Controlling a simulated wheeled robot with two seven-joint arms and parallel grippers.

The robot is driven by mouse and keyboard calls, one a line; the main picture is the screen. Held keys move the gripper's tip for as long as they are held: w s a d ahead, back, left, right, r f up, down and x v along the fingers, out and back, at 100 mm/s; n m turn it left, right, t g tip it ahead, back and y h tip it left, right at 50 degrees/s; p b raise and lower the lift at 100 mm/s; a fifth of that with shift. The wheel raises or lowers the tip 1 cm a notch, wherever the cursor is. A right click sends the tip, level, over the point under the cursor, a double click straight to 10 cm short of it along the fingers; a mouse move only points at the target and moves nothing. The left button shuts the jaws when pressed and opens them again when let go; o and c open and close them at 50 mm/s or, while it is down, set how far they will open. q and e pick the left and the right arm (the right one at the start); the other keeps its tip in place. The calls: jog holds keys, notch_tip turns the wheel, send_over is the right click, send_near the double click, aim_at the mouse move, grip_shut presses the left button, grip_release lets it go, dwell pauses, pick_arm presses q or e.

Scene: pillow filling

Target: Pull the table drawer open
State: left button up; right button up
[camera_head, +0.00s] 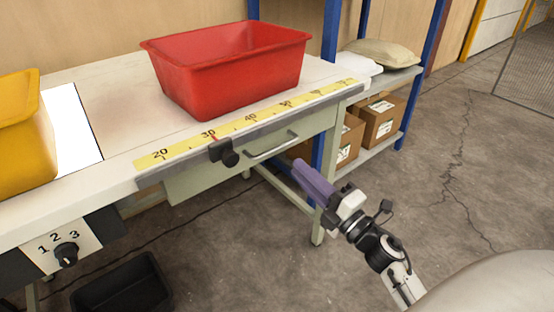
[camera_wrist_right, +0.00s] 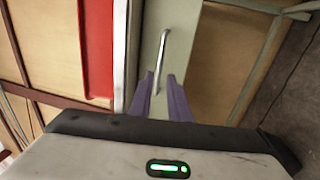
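The table drawer (camera_head: 215,174) has a pale grey-green front and sits under the tabletop, seemingly flush with the table. Its silver bar handle (camera_head: 272,149) runs along the front; in the right wrist view the handle (camera_wrist_right: 163,55) stands nearly upright in the picture. My right gripper (camera_head: 300,167) has purple fingers and points at the drawer front from the right, near the handle's right end. In the right wrist view its fingers (camera_wrist_right: 160,78) are apart, with the handle's lower end seen between them. Contact with the handle cannot be told. My left gripper is not in view.
A red bin (camera_head: 230,75) and a yellow bin (camera_head: 25,140) stand on the table (camera_head: 115,80). A ruler strip with a black clamp (camera_head: 223,151) runs along the front edge. A dial (camera_head: 66,254) is at lower left, a dark bin (camera_head: 122,287) below. Floor at right is clear.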

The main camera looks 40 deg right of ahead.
aim_at(277, 148)
jog(key=x, duration=0.9)
jog(key=shift+w+a, duration=0.1)
jog(key=shift+w, duration=0.3)
grip_shut()
